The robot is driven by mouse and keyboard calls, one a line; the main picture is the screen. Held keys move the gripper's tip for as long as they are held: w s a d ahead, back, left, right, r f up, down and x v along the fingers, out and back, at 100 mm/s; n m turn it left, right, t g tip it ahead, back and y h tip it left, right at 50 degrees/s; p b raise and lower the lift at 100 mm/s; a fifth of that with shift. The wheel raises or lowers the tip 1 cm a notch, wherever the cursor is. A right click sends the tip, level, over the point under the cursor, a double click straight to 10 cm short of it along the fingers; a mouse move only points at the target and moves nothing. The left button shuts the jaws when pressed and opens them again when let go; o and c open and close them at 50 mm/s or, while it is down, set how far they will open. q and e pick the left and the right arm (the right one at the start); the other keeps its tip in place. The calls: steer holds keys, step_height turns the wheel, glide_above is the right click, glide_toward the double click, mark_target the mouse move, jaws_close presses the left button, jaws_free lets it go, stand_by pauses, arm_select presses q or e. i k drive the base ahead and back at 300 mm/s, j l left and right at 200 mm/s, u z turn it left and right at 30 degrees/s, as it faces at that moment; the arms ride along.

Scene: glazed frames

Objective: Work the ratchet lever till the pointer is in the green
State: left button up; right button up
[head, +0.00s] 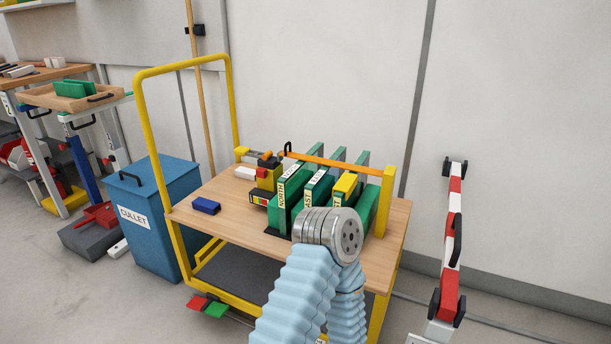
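A yellow ratchet unit (265,181) with an orange-and-black top sits at the left end of an orange strap (335,162). The strap runs over several upright green frames, labelled NORTH and EAST among others, to a yellow post (387,203). A grey bar with a yellow end (241,152), possibly the lever, sticks out to the left of the unit. A small coloured gauge strip (259,199) shows low on the unit; the pointer is too small to read. One of my arms, blue-sleeved with a metal joint, rises in front of the frames. Neither gripper shows.
The frames stand on a wooden-topped yellow trolley (228,224) with a tall handle. A blue block (206,206) lies on it. A blue CULLET bin (152,217) stands left. A red-and-white barrier post (453,225) stands right. My arm hides the trolley's front.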

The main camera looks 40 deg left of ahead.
mark_target(241, 150)
steer(key=k+j, duration=0.1)
steer(key=j, duration=0.6)
steer(key=k+j, duration=0.15)
steer(key=j, duration=0.6)
steer(key=k+j, duration=0.1)
steer(key=j, duration=0.6)
steer(key=k+j, duration=0.1)
steer(key=j, duration=0.65)
steer(key=k+j, duration=0.1)
steer(key=j, duration=0.6)
steer(key=k+j+u, duration=0.1)
steer(key=j, duration=0.65)
